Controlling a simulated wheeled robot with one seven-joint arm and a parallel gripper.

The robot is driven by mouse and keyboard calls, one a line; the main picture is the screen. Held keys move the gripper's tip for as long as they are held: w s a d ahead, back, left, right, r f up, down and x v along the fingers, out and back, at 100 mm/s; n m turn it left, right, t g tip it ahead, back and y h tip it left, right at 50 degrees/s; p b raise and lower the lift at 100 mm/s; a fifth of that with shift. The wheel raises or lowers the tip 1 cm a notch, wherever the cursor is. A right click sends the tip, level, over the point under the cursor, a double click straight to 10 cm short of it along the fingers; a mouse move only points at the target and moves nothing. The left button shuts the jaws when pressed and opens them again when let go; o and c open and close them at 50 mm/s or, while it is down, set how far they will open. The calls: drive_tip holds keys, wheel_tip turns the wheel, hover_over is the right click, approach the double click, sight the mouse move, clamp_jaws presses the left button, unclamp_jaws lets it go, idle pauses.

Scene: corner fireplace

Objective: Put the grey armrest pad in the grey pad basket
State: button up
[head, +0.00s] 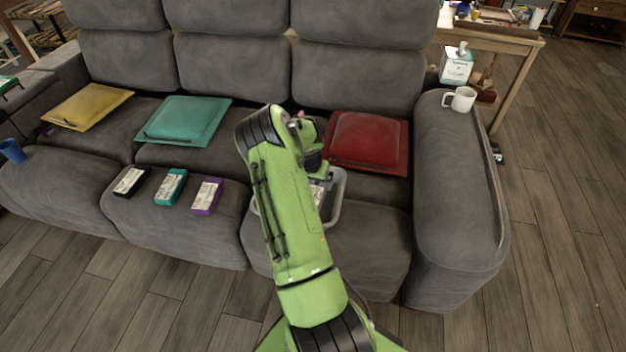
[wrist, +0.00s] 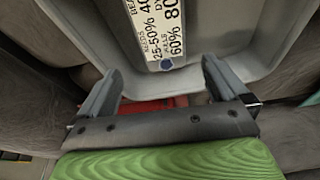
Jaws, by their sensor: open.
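The grey pad basket (head: 337,212) stands on the right seat of the sofa, partly hidden by my green arm. In the wrist view the basket (wrist: 262,45) fills the top, with a white printed label (wrist: 160,25) inside it. I cannot tell what the label is fixed to. My gripper (wrist: 160,72) is open, its two fingers apart in front of the basket's rim, with nothing seen held between them. In the head view it is mostly hidden behind my arm. I cannot make out a separate grey armrest pad with certainty against the grey sofa.
A red pad (head: 366,140), a teal pad (head: 185,120) and a yellow pad (head: 88,106) lie on the sofa. Black (head: 131,182), teal (head: 170,187) and purple (head: 206,196) labelled blocks lie along the seat front. A white mug (head: 461,99) stands on the right armrest (head: 450,190).

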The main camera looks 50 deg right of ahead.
drive_tip(key=p+v, duration=0.5)
drive_tip(key=v, duration=1)
drive_tip(key=shift+r, duration=0.35)
drive_tip(key=shift+w+a, duration=0.1)
drive_tip(key=shift+a, duration=0.1)
drive_tip(key=w+a+r+n+t+y, duration=0.1)
drive_tip(key=a+r+n+t, duration=0.15)
drive_tip(key=a+r, duration=0.7)
drive_tip(key=a+r+n+t+y, duration=0.1)
drive_tip(key=a+r+n, duration=0.3)
drive_tip(key=a+r, duration=0.55)
drive_tip(key=s+a+r+n+y, duration=0.15)
drive_tip(key=s+a+n, duration=0.55)
drive_tip(key=s+a, duration=0.85)
wheel_tip(320, 180, up, 13)
drive_tip(key=a+p, duration=0.1)
drive_tip(key=p, duration=1.1)
drive_tip(key=shift+w+a+n+t, duration=0.15)
drive_tip(key=shift+a+n+t, duration=0.05)
drive_tip(key=shift+n+t, duration=0.2)
